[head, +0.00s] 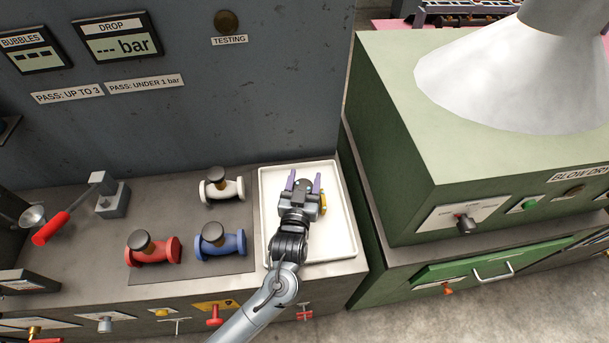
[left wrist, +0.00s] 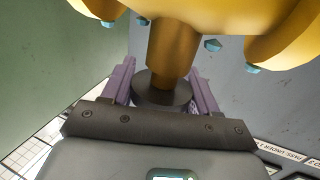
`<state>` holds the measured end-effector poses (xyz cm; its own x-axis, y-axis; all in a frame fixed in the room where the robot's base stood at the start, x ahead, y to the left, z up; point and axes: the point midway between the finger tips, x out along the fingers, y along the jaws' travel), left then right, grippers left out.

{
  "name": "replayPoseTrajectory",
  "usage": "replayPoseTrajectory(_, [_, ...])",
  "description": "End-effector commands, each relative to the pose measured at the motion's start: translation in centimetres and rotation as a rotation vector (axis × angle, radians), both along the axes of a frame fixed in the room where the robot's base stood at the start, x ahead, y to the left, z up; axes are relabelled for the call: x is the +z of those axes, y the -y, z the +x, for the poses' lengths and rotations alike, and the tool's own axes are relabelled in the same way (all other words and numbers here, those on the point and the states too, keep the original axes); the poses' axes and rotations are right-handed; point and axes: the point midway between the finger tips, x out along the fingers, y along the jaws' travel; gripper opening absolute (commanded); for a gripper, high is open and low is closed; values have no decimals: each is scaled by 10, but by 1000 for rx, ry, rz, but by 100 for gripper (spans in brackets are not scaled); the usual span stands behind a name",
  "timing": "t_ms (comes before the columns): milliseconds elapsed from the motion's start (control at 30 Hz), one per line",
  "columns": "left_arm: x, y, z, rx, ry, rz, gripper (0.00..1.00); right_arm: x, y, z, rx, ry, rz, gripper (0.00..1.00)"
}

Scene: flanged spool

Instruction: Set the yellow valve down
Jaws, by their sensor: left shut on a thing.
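My left gripper (head: 303,181) is over the white tray (head: 338,238), its purple fingers shut on the yellow valve (head: 323,204). In the head view the gripper hides most of the valve; only a yellow edge shows on its right. In the left wrist view the valve's yellow body (left wrist: 190,20) fills the top, and its stem and dark round knob (left wrist: 162,90) lie between the fingers. I cannot tell whether the valve touches the tray. My right gripper is not in view.
A white valve (head: 221,190), a blue valve (head: 220,241) and a red valve (head: 153,249) stand on a dark mat left of the tray. A grey panel wall (head: 190,110) rises behind. A green machine (head: 400,150) stands close on the right. The tray's front part looks clear.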

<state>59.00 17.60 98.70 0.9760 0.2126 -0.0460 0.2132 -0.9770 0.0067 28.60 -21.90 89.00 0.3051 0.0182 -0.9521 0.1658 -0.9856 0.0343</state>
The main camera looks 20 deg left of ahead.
Motion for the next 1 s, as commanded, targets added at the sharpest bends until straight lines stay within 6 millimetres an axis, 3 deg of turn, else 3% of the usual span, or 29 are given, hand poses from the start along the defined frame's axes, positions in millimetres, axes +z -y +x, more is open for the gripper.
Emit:
replayPoseTrajectory(467, [-4,0,0,-1,9,-2,0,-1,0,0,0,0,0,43])
replayPoseTrajectory(500, [-9,0,0,0,0,-1,60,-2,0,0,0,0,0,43])
replayPoseTrajectory(667, [-8,0,0,0,1,-1,84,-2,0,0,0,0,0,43])
replayPoseTrajectory(1000, [-5,0,0,0,1,-2,84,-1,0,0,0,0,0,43])
